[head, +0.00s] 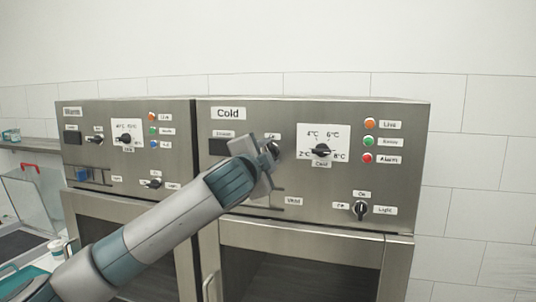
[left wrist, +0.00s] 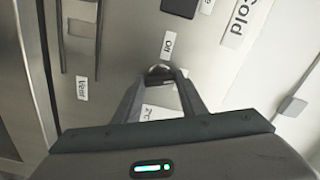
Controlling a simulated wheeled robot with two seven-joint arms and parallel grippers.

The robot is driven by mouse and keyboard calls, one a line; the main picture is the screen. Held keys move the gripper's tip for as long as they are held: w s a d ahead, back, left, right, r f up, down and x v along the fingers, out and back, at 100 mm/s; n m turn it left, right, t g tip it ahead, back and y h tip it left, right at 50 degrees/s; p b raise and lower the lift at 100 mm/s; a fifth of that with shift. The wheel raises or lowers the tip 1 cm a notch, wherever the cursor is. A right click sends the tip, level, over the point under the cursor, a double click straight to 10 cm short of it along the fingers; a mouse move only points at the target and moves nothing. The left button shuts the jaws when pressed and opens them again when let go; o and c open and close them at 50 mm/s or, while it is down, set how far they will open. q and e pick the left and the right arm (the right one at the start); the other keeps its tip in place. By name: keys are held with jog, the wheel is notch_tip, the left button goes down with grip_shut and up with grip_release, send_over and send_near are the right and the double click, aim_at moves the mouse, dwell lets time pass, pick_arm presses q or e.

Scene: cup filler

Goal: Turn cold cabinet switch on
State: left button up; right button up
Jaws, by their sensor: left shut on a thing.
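The cold cabinet (head: 300,190) has a steel front panel with a "Cold" label (head: 228,113) at its upper left. Its dark switch knob (head: 274,148) sits under a small label on the panel, right of a dark display. My left gripper (head: 268,156) reaches up to the panel from the lower left and is shut on this switch knob. In the left wrist view the fingers (left wrist: 164,80) close on the knob (left wrist: 159,70), beside an "On" label (left wrist: 168,42). The fingers partly hide the knob, so its exact setting is unclear. My right gripper is not in view.
The warm cabinet (head: 125,165) stands to the left. The cold panel also has a temperature dial (head: 321,152), a light switch (head: 361,209) and orange, green and red lamps (head: 368,141). A glass-sided container (head: 34,198) stands at far left. The tiled wall right is clear.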

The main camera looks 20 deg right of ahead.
pick_arm(q)
jog(key=shift+f+m, duration=0.1)
jog(key=shift+m, duration=2.2)
jog(key=o, duration=1.1)
jog(key=shift+c, duration=0.2)
jog(key=shift+s, duration=0.1)
jog(key=b+v, duration=0.7)
jog(key=v, duration=1)
jog(key=shift+a, duration=0.2)
